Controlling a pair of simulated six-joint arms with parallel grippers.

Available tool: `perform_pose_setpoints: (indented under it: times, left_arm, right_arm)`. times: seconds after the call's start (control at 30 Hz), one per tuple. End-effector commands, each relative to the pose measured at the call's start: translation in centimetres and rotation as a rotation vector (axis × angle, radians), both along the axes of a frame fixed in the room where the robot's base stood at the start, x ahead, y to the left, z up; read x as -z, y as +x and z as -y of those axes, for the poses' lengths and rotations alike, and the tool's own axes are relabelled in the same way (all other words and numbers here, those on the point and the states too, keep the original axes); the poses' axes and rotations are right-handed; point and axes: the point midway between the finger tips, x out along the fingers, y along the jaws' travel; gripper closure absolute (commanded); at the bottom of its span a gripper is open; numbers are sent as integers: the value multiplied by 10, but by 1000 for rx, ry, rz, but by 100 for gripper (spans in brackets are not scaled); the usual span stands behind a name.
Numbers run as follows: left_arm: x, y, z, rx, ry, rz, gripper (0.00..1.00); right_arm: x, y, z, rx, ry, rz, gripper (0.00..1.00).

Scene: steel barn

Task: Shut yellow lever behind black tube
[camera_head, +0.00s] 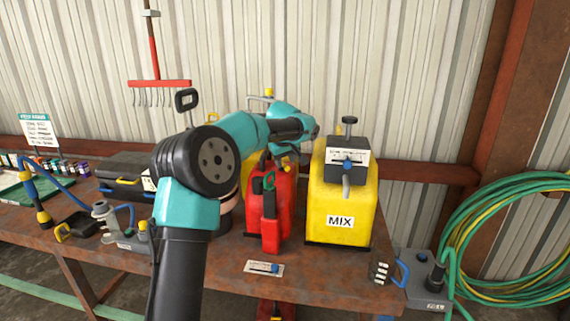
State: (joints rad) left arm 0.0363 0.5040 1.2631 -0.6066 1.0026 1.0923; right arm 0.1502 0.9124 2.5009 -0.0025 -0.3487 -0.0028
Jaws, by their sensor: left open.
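My left arm rises from the bottom and bends right at a teal-and-black elbow. My left gripper (289,157) is mostly hidden by its wrist, above the red can; it is open. I see no thing between its jaws. I cannot clearly make out a yellow lever behind a black tube. A small yellow-topped part (142,228) stands beside the grey fitting (106,214). My arm hides part of the table's middle. My right gripper is not in view.
A red can (284,205) and a yellow MIX container (328,220) stand on the rusty table (225,270). A black case (125,167) lies behind the arm. A green hose coil (470,250) hangs at the right. The table's front middle is mostly clear around a small label plate (264,267).

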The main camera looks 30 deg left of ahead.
Motion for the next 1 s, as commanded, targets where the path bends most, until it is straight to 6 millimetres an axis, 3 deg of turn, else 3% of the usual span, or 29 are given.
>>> perform_pose_setpoints:
  times: [0.2, 0.5, 0.93, 1.0]
  left_arm:
    - [17, 7, -4, 0, 0, 0, 58]
    - [18, 7, -4, 0, 0, 0, 58]
    - [18, 7, -4, 0, 0, 0, 99]
    - [18, 7, -4, 0, 0, 0, 100]
  right_arm:
    - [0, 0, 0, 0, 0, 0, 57]
    - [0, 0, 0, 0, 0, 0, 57]
    - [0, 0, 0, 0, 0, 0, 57]
    - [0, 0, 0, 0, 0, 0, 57]
